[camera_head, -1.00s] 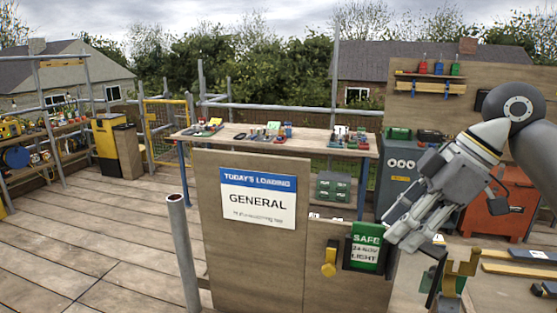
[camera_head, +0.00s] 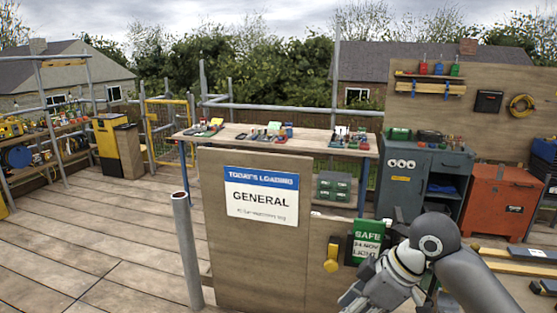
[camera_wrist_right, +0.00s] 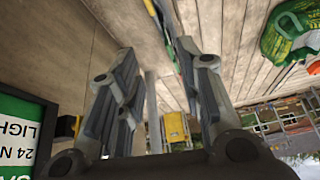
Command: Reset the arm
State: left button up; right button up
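My right gripper (camera_head: 352,300) is low at the right of the head view, in front of the wooden panel and just below the green SAFE sign (camera_head: 368,240). In the right wrist view its two fingers (camera_wrist_right: 160,95) stand apart with nothing between them, so it is open and empty. The sign's dark frame and green face also show at the left edge of the wrist view (camera_wrist_right: 22,130), upside down. My left arm and gripper are not in view.
A wooden panel (camera_head: 250,255) with a white GENERAL board (camera_head: 262,197) and a yellow lever (camera_head: 331,256) stands in front. A grey post (camera_head: 187,250) rises at its left. Behind are a bench (camera_head: 235,140), a grey cabinet (camera_head: 400,180) and an orange cabinet (camera_head: 502,200). The left deck is clear.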

jog(key=s+a+f+m+t, duration=0.1)
jog(key=s+f+m, duration=0.2)
jog(key=s+f, duration=0.35)
jog(key=s+a+f+m+t, duration=0.15)
jog(key=s+f, duration=0.25)
jog(key=f, duration=0.6)
jog(key=s+d+f+m+g+h, duration=0.1)
jog(key=s+d+f+m+h, duration=0.15)
jog(key=s+d, duration=0.35)
jog(key=s+d+f+m+h, duration=0.2)
jog(key=s+d+f+m, duration=0.15)
jog(key=s, duration=0.45)
notch_tip(320, 180, down, 27)
jog(key=g, duration=0.1)
jog(key=s+d+f+g+b, duration=0.1)
jog(key=s+d+f, duration=0.1)
jog(key=s+f, duration=1.4)
jog(key=shift+s+d+f, duration=0.2)
jog(key=shift+s+f, duration=0.15)
jog(key=shift+s, duration=0.45)
jog(key=shift+g+h, duration=0.25)
